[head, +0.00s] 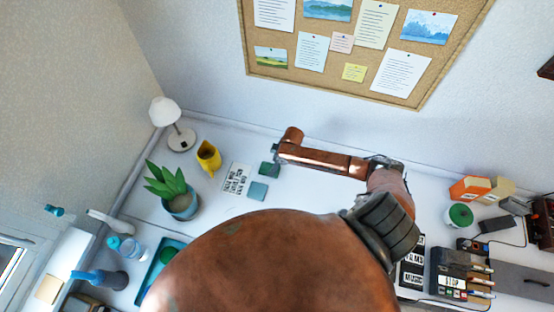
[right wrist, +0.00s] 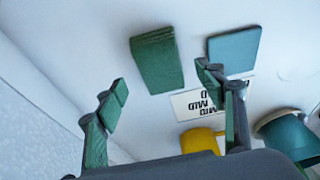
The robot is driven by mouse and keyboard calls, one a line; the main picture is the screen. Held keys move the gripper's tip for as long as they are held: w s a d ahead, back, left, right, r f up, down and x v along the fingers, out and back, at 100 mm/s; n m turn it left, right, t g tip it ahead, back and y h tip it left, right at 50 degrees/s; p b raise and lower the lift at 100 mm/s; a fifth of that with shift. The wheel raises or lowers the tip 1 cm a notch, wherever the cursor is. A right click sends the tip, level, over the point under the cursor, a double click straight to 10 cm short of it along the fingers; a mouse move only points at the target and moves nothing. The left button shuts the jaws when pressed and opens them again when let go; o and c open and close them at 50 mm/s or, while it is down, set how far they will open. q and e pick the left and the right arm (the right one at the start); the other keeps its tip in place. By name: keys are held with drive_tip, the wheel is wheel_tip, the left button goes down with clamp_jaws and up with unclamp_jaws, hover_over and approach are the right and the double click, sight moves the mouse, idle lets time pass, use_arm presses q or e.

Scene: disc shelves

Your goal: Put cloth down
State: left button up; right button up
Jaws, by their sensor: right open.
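A dark green folded piece (head: 269,169), layered like a folded cloth, lies on the white desk; it also shows in the right wrist view (right wrist: 157,60). A flat teal square (head: 258,190) lies beside it and shows in the right wrist view (right wrist: 234,48). I cannot tell for sure which is the task's cloth. My right gripper (head: 276,157) is just above the green piece. In the right wrist view its two fingers (right wrist: 164,86) stand wide apart with nothing between them, and the green piece is beyond the tips. My left gripper is not in view.
A lettered white card (head: 236,180), a yellow mug (head: 208,157), a potted plant (head: 180,200) and a lamp (head: 180,138) stand left of the cloths. A desk organiser (head: 460,272) is at right. The wall runs close behind my right arm.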

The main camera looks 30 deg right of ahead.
drive_tip(key=v, duration=0.7)
drive_tip(key=shift+r, duration=0.15)
